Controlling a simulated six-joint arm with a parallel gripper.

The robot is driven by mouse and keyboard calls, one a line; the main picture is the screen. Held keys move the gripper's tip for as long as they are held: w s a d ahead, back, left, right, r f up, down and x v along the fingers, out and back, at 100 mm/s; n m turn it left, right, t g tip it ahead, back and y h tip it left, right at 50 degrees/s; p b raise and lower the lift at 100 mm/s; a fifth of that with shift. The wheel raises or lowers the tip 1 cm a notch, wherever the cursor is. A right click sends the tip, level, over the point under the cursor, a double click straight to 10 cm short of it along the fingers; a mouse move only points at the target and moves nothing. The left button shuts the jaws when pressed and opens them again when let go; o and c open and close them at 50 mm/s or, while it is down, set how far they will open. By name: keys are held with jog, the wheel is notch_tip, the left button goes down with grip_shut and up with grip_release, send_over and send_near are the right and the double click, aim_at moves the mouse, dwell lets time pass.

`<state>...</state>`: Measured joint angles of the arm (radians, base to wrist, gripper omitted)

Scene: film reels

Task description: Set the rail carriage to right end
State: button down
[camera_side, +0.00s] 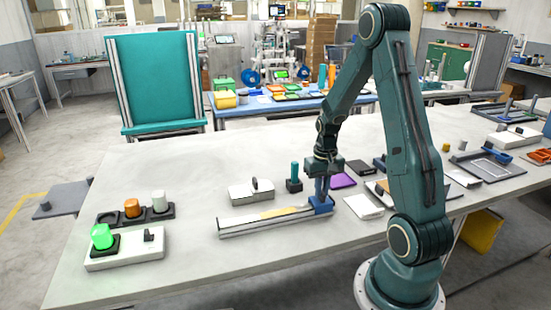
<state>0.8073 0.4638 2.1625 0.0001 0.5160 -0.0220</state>
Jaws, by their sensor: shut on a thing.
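The rail (265,223) is a long, light grey bar lying on the table, with a yellow strip on part of its top. The blue carriage (320,205) sits at the rail's right end. My gripper (322,186) points down over the carriage and is shut on its upright part. The fingers and the arm hide some of the carriage, so its exact contact with the end is hard to see.
Behind the rail stand a white box with a dark handle (251,190) and a teal cylinder in a dark base (294,176). A white panel with a green lamp (102,237) is at left. White and purple pads (342,181) lie close on the right.

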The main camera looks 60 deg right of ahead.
jog(key=shift+s+d, duration=0.25)
jog(key=shift+d, duration=0.05)
jog(key=c, duration=1.5)
grip_release()
jog(key=shift+o, duration=0.2)
jog(key=shift+r, duration=0.15)
jog(key=shift+r, duration=0.45)
notch_tip(320, 180, up, 13)
jog(key=shift+f, duration=0.15)
jog(key=shift+a, duration=0.1)
